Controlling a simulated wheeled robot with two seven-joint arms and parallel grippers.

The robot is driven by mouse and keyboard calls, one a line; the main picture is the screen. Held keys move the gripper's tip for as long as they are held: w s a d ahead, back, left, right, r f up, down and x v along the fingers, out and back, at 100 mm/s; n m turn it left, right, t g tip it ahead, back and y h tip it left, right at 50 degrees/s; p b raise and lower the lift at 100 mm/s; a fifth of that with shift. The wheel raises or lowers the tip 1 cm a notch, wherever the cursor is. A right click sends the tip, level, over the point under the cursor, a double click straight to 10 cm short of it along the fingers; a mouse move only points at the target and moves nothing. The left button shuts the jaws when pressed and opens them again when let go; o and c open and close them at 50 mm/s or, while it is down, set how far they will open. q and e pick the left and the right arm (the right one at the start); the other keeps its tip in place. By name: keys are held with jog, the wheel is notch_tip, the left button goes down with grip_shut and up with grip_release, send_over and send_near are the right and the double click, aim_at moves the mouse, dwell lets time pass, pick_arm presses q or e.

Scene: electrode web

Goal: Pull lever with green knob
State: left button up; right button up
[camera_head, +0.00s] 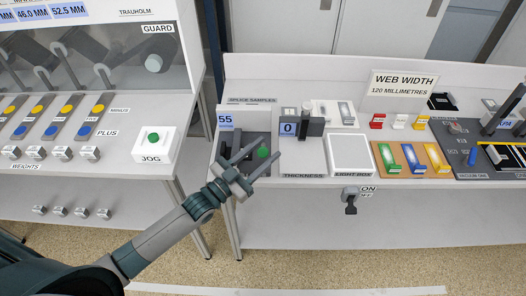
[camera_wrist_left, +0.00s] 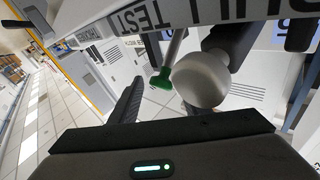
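The lever's green knob (camera_head: 263,152) shows at the front of the dark tester under the blue "55" display. In the left wrist view the green knob (camera_wrist_left: 160,83) sits at the end of a thin grey rod. My left gripper (camera_head: 261,156) is open, its two fingers spread, and in the head view the knob appears between the fingertips. Whether a finger touches it I cannot tell. In the left wrist view a large grey rounded part (camera_wrist_left: 203,80) lies right of the knob, and one dark finger (camera_wrist_left: 126,103) shows at left. My right gripper is out of view.
A green JOG button (camera_head: 153,138) stands on a white box on the left bench. Right of the tester are a thickness gauge (camera_head: 289,128) and a light box (camera_head: 350,156). A black switch (camera_head: 350,197) hangs at the bench front. A floor gap separates the benches.

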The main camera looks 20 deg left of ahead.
pick_arm(q)
jog(key=shift+a, duration=0.1)
jog(key=shift+s+a+f, duration=0.15)
jog(key=shift+s+a, duration=0.05)
jog(key=shift+s, duration=0.2)
jog(key=b+v, duration=0.5)
jog(key=v, duration=1.1)
jog(key=shift+s, duration=0.25)
jog(key=shift+a, duration=0.1)
